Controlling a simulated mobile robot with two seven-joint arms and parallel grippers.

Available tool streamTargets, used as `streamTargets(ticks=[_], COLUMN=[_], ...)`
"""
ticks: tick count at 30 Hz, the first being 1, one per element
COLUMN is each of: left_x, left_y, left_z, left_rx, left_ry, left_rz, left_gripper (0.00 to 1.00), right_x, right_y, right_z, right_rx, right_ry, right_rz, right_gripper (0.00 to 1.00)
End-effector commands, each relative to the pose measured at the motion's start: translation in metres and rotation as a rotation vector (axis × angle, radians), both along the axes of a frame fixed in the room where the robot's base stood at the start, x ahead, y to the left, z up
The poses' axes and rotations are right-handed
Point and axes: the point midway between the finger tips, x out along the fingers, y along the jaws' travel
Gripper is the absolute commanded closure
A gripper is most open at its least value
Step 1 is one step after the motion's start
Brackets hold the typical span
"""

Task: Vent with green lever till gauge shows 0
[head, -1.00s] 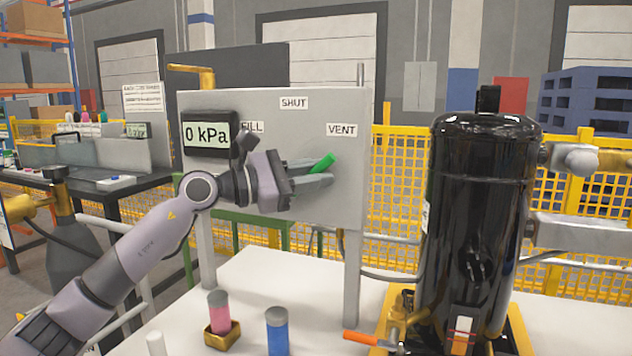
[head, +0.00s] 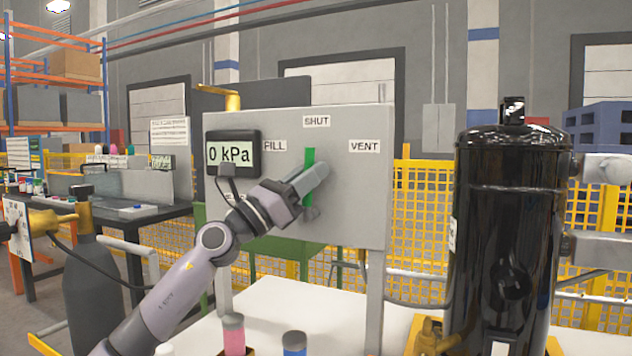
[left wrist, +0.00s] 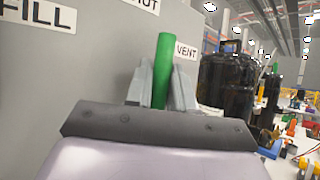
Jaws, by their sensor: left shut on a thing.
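The green lever (head: 309,160) on the grey panel (head: 350,210) stands upright, its top just below the SHUT label (head: 316,121). My left gripper (head: 318,174) is at the lever and shut on it. In the left wrist view the lever (left wrist: 163,65) rises between the two fingers (left wrist: 160,85). The gauge (head: 232,152) at the panel's upper left reads 0 kPa. The FILL label (head: 275,146) is left of the lever and the VENT label (head: 364,146) is right of it. The lever's lower part is partly hidden by my gripper. My right gripper is out of view.
A black compressor tank (head: 508,220) stands right of the panel. A pink cylinder (head: 233,335) and a blue one (head: 294,344) stand on the white table (head: 330,310) below my left arm. A dark gas bottle (head: 92,290) stands at the left.

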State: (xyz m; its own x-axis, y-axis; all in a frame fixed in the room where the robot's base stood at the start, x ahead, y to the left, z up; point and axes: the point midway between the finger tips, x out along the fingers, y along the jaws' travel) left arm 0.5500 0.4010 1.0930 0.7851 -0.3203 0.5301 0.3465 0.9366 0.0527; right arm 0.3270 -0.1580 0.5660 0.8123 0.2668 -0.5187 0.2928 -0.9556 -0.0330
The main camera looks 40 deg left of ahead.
Motion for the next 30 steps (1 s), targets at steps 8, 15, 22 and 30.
streamTargets(ticks=[8,15,22,30], left_x=[-0.0010,-0.0010,-0.0010,-0.0014], left_y=[0.0046,0.0052,0.0051,0.0050], left_z=[-0.0001,0.0001,0.0001,-0.0004], left_rx=[-0.059,-0.063,-0.063,-0.061], left_ry=[-0.014,-0.015,-0.014,-0.015], left_rz=[0.001,0.001,0.001,0.001], left_gripper=[1.00,1.00,0.71,0.71], right_x=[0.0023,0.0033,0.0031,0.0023], right_y=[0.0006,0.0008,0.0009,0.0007], right_z=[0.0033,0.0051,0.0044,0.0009], right_rx=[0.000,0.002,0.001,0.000], right_ry=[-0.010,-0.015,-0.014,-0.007], right_rz=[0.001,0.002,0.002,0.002], right_gripper=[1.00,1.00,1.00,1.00])
